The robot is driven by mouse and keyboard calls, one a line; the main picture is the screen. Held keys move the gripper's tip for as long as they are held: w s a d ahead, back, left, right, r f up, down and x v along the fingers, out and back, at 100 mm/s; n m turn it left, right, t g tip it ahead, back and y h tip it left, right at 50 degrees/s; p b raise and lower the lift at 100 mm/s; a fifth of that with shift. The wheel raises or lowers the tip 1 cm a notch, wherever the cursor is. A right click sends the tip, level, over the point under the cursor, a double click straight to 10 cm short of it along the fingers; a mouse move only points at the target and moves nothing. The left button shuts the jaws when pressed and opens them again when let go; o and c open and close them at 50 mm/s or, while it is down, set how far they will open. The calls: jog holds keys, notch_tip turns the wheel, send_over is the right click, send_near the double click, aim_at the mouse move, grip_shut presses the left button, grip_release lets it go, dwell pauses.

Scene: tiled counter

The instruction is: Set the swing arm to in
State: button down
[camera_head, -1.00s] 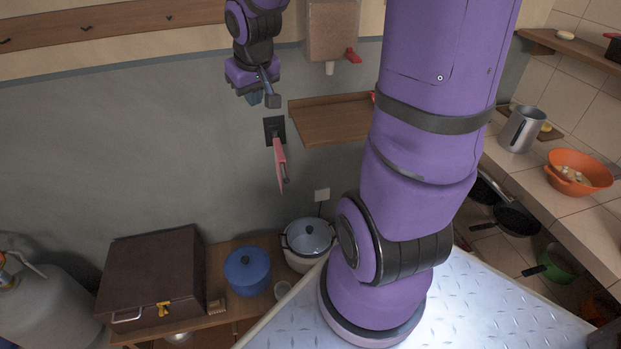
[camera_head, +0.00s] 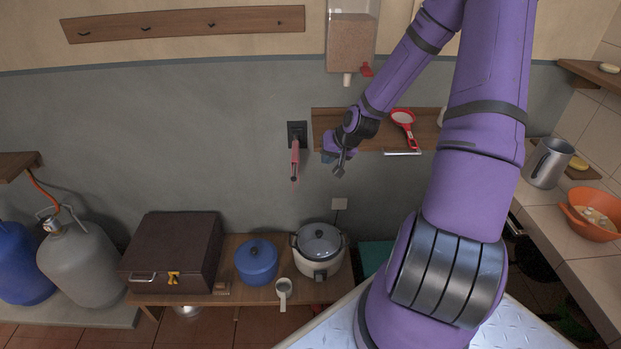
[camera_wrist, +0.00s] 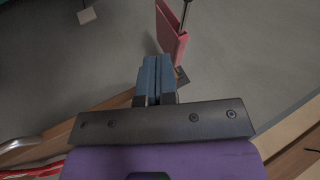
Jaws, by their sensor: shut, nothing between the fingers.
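The swing arm (camera_head: 295,162) is a narrow pink-red panel hanging from a black wall plate (camera_head: 297,131), and it juts out from the grey wall. In the wrist view the pink panel (camera_wrist: 171,36), with a dark rod along it, is just beyond and slightly right of my fingertips. My gripper (camera_head: 327,157) is to the right of the swing arm, at about the panel's height in the picture, with a visible gap. In the wrist view the blue fingers of my gripper (camera_wrist: 157,62) are pressed together and empty. The panel's hinge is partly hidden there by the fingers.
A dispenser with a red tap (camera_head: 352,45) hangs above. A low bench below carries a brown box (camera_head: 172,252), blue pot (camera_head: 256,262) and rice cooker (camera_head: 319,250). The wall left of the swing arm is clear.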

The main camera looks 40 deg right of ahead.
jog(key=w+a+r+x, duration=0.1)
jog(key=a+x, duration=0.1)
jog(key=x, duration=1)
jog(key=shift+a+f, duration=0.2)
jog(key=shift+a, duration=0.05)
jog(key=shift+w+a, duration=0.15)
